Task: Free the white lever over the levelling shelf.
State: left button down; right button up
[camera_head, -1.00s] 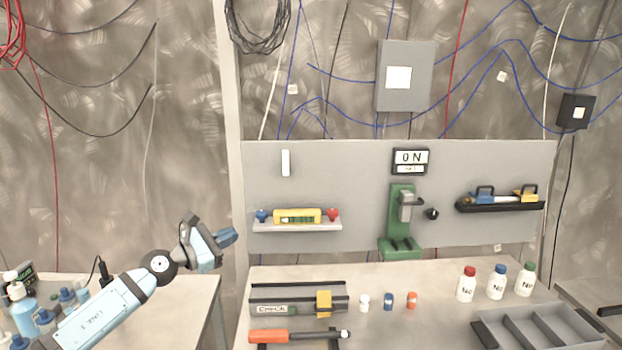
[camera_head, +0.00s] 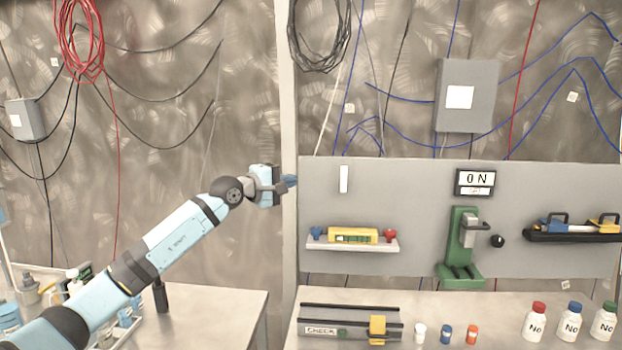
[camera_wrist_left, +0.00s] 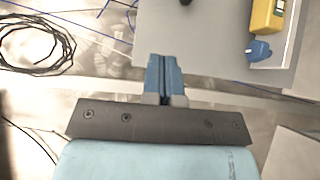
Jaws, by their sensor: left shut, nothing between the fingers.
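The white lever (camera_head: 344,179) is a slim upright bar on the grey panel, above the levelling shelf (camera_head: 353,245). A yellow spirit level (camera_head: 352,235) lies on the shelf between a blue knob (camera_head: 316,233) and a red knob (camera_head: 389,236). My left gripper (camera_head: 291,182) is shut and empty near the panel's left edge, left of the lever and apart from it. Its closed blue fingers (camera_wrist_left: 163,72) show in the left wrist view, with the yellow level (camera_wrist_left: 268,14) and blue knob (camera_wrist_left: 258,50) at upper right. My right gripper is not in view.
The grey panel (camera_head: 430,260) stands behind a bench (camera_head: 500,303) holding a CHECK fixture (camera_head: 345,330), small coloured caps and several bottles. A green press (camera_head: 461,250) and ON sign (camera_head: 474,182) are right of the lever. The panel around the lever is clear.

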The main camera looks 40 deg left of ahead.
pick_arm(q)
jog(key=p, duration=0.2)
send_near(344, 178)
jog(key=w+a+r, duration=0.1)
jog(key=w+a, duration=0.3)
jog(key=w, duration=0.1)
jog(key=shift+w+d+f+p, duration=0.1)
jog(key=shift+w+d+p, duration=0.1)
jog(key=shift+w+d, duration=0.35)
jog(key=shift+w+d+r+p, duration=0.1)
jog(key=shift+w+d+p, duration=0.15)
jog(key=shift+d, duration=0.45)
jog(key=shift+w+d+f+p, duration=0.1)
jog(key=shift+w+d+p, duration=0.2)
jog(key=shift+d, duration=0.35)
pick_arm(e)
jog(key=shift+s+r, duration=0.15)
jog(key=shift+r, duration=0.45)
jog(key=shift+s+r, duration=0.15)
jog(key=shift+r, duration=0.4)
pick_arm(q)
jog(key=shift+a, duration=0.1)
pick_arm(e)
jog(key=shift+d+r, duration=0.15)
